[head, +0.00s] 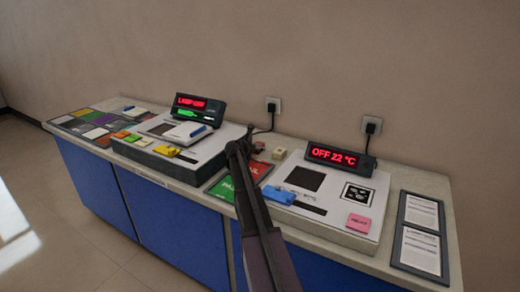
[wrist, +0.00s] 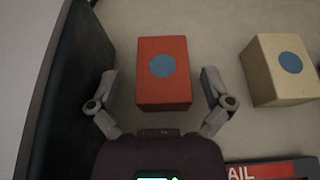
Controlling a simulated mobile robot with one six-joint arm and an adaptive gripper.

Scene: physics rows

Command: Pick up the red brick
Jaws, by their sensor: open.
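The red brick (wrist: 163,93) has a blue dot on its top face and stands on the pale counter in the wrist view. My gripper (wrist: 160,78) is open, with one finger on each side of the brick and a gap showing at both sides. In the head view a small part of the red brick (head: 259,146) shows just right of my gripper (head: 240,146), which hides much of that spot.
A cream block (wrist: 282,68) with a blue dot stands to the right of the red brick. A dark box side (wrist: 75,85) rises close at the left. A red FAIL panel (wrist: 270,171) lies at the lower right. Two display consoles (head: 340,157) (head: 198,108) flank the gap.

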